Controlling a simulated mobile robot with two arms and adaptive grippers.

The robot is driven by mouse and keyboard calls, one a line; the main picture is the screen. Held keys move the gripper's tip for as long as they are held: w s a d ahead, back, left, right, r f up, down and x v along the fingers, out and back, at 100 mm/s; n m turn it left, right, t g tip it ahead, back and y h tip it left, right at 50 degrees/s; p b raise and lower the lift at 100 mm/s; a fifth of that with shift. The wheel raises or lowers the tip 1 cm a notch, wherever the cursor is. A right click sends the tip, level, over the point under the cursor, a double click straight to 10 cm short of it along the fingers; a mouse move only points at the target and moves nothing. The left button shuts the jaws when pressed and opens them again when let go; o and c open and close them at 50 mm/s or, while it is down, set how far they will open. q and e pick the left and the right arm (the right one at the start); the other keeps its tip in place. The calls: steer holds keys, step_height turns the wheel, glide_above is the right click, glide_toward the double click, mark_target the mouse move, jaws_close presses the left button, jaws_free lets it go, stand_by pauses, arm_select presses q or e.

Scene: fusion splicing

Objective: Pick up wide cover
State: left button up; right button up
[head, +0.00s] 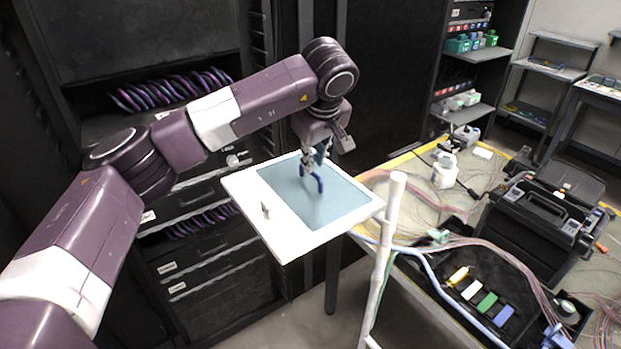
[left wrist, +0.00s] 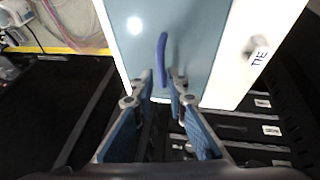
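A flat white panel (head: 282,237) with a pale blue inset (head: 335,205) is in the middle of the head view; I take it to be the wide cover. A dark blue curved handle (head: 320,184) stands up from the inset. My left gripper (head: 308,166) is over the panel at this handle. In the left wrist view my left gripper (left wrist: 160,82) has its two fingers apart, with the handle (left wrist: 162,58) just beyond and between the tips. Contact is not clear. My right gripper is not in view.
A workbench (head: 410,175) on the right holds a black splicing machine (head: 540,210), a black tray with coloured pieces (head: 487,305) and loose fibres. A white pole (head: 384,255) rises beside the panel. Dark cabinets with drawers (head: 215,265) stand behind my left arm.

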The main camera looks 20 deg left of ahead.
mark_target(312, 174)
arm_select(q)
steer(key=shift+p+x, duration=0.65)
steer(key=shift+x, duration=0.25)
steer(key=shift+p+x, duration=0.4)
steer(key=shift+x, duration=1.6)
steer(key=shift+a, duration=0.1)
jaws_close()
steer(key=shift+f, duration=0.1)
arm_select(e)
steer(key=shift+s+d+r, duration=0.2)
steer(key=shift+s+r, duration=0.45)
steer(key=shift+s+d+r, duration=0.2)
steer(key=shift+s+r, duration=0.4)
